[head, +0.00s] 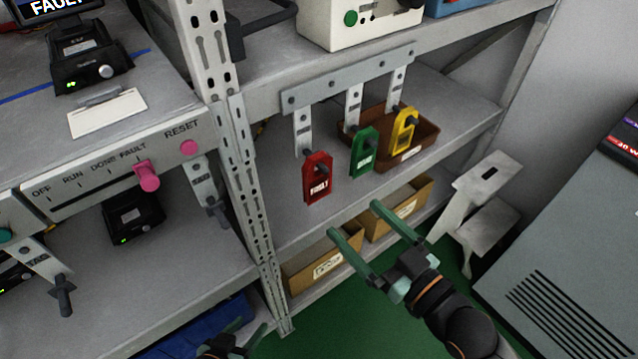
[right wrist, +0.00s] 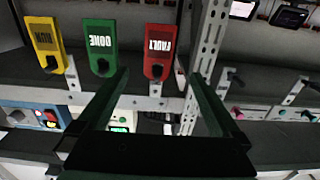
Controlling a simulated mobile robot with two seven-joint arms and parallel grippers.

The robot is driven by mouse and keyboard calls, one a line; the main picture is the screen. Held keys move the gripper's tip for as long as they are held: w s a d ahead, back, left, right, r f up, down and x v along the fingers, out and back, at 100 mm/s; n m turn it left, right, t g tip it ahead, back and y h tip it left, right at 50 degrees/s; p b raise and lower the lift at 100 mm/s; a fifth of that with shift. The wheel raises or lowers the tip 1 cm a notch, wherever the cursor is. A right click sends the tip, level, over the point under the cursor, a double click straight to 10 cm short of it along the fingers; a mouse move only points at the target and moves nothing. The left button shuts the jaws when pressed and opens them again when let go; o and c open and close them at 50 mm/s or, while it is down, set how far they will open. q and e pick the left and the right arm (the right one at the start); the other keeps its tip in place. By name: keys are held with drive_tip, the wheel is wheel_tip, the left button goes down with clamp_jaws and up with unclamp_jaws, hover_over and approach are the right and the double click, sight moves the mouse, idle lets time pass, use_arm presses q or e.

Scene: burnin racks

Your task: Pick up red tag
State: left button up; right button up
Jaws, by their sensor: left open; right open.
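The red tag (head: 318,178), marked FAULT, hangs on a peg at the left end of a hook rail (head: 345,78) on the shelf edge. It also shows in the right wrist view (right wrist: 160,48), upside down, beyond and between my fingertips. My right gripper (head: 354,219) is open and empty, below and to the right of the red tag in the head view, apart from it. The green tag (head: 363,152) and the yellow tag (head: 404,130) hang to its right. My left gripper (head: 246,340) is open at the bottom edge, partly cut off.
A brown tray (head: 425,134) stands on the shelf behind the tags. Cardboard bins (head: 305,273) sit on the lower shelf. A perforated rack post (head: 243,180) stands left of the red tag. A grey step stool (head: 487,186) and a grey cabinet (head: 575,250) are at right.

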sight(319, 181)
drive_tip(key=x, duration=0.7)
drive_tip(key=shift+r, duration=0.15)
drive_tip(key=shift+b+x, duration=0.3)
drive_tip(key=shift+x, duration=2.4)
drive_tip(key=shift+d, duration=0.1)
drive_tip(key=c, duration=1.4)
